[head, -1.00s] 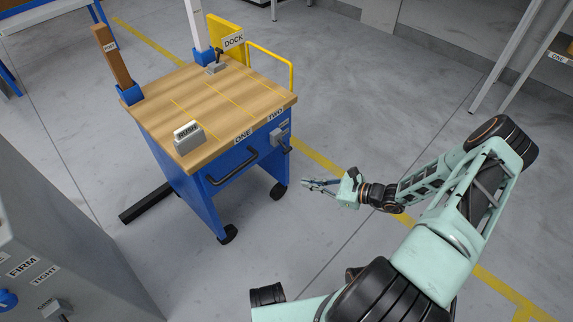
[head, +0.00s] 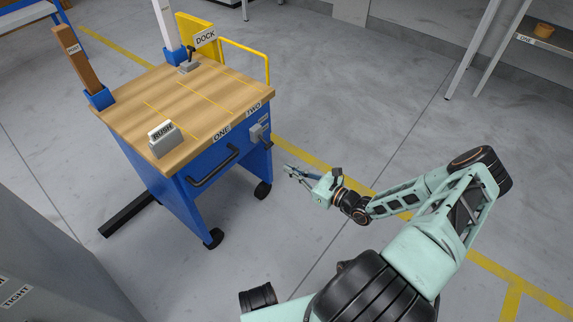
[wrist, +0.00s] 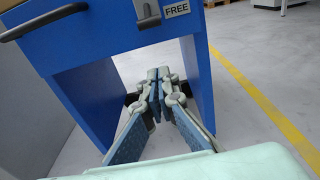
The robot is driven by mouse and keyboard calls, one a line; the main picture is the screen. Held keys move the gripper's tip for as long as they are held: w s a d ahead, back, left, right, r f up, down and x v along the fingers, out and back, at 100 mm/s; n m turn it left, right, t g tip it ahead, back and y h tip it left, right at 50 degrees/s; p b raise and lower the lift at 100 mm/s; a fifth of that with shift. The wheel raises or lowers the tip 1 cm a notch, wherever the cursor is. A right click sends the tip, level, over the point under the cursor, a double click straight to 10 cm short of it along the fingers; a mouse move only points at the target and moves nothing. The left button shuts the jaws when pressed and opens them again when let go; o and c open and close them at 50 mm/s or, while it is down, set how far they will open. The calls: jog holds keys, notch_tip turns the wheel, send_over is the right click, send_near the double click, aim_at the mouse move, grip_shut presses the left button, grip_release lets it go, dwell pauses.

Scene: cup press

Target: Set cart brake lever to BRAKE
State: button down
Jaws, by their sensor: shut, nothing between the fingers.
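The cart (head: 195,165) has a wooden top and blue sides. Its brake lever (head: 264,138) is a small dark handle on a grey mount at the right end of the cart's front panel. In the wrist view the grey lever mount (wrist: 147,14) shows at the top edge, cut off, beside a label reading FREE (wrist: 177,10). Which way the lever points is hard to tell. My gripper (head: 288,170) is shut and empty, in front of and to the right of the lever, apart from it. In the wrist view its fingertips (wrist: 158,76) are together below the lever.
A black drawer handle (head: 213,167) sticks out left of the lever. A BUSH block (head: 164,140) and posts stand on the cart top. A grey cabinet (head: 50,255) is at the lower left. The floor right of the cart is clear.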

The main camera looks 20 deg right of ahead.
aim_at(263, 140)
jog(key=w+a+r+b, duration=0.3)
jog(key=w+a, duration=0.1)
jog(key=w, duration=0.2)
jog(key=shift+a, duration=0.15)
jog(key=shift+s+r+p, duration=0.1)
jog(key=shift+r+p, duration=0.15)
jog(key=shift+p, duration=0.05)
